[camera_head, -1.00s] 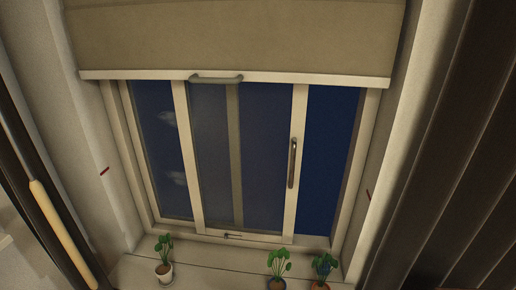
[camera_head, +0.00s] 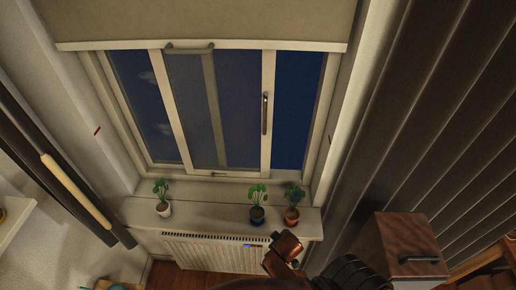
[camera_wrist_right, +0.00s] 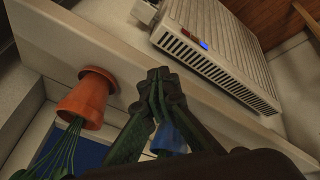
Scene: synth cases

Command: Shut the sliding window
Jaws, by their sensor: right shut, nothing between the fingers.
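The sliding window's pale-framed sash (camera_head: 268,140) stands left of the window frame's right side (camera_head: 320,120). A strip of bare deep blue shows between them, so the window stands partly open. An upright bar handle (camera_head: 264,113) is on the sash's right stile. My right gripper (camera_head: 284,250) is low in the head view, in front of the sill and radiator, well below the handle and apart from it. In the right wrist view my right gripper (camera_wrist_right: 158,78) is shut and empty, with its fingers together. My left gripper is not in view.
The sill (camera_head: 190,215) bears a white pot (camera_head: 163,209), a blue pot (camera_head: 257,215) and a terracotta pot (camera_head: 291,217), all with plants. A radiator (camera_head: 210,252) is below. A blind (camera_head: 200,20) covers the window's top. A wooden cabinet (camera_head: 405,235) stands right.

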